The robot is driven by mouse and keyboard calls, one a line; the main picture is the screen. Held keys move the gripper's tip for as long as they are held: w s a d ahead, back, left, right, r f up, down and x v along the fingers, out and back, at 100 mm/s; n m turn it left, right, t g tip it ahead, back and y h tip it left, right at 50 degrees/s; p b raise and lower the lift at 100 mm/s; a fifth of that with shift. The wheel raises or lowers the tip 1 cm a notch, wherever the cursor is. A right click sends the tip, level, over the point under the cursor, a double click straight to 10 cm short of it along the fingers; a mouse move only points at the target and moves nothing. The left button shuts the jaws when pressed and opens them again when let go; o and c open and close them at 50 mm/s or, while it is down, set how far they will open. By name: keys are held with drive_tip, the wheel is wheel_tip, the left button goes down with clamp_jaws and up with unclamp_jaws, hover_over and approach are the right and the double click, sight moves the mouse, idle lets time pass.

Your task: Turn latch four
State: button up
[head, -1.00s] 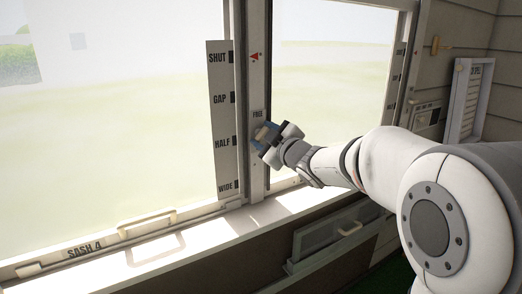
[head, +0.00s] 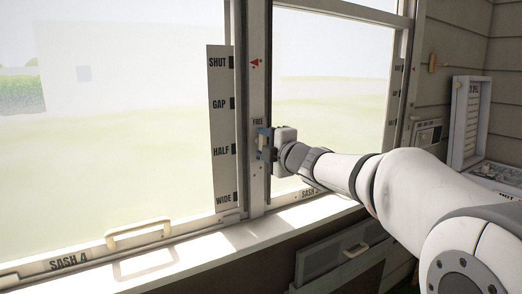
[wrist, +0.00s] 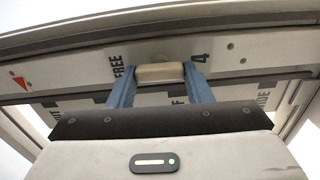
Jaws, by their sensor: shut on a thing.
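Latch four (wrist: 160,73) is a cream handle on the window post, seen in the wrist view between the word FREE and the number 4. My gripper (wrist: 158,88) is shut on it, with one blue finger on each side. In the head view my gripper (head: 264,144) is at the post just below the FREE label, and the latch is mostly hidden behind the fingers. A red arrow mark (head: 257,62) is higher on the same post. The latch's long side runs between the two fingers in the wrist view.
Sash 4 (head: 70,262) is the left window, with a cream handle (head: 139,233) on its bottom rail. A scale board (head: 222,130) marked SHUT, GAP, HALF and WIDE stands left of the post. A sill (head: 215,240) runs below. A rack (head: 467,120) stands at the right.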

drive_tip(key=shift+f+n, duration=0.3)
drive_tip(key=o, duration=0.9)
drive_tip(key=shift+r, duration=0.1)
drive_tip(key=shift+o, duration=0.4)
drive_tip(key=shift+r, duration=0.15)
drive_tip(key=shift+s, duration=0.15)
drive_tip(key=v, duration=0.7)
drive_tip(key=shift+s+d+p, duration=0.25)
drive_tip(key=shift+p, duration=0.1)
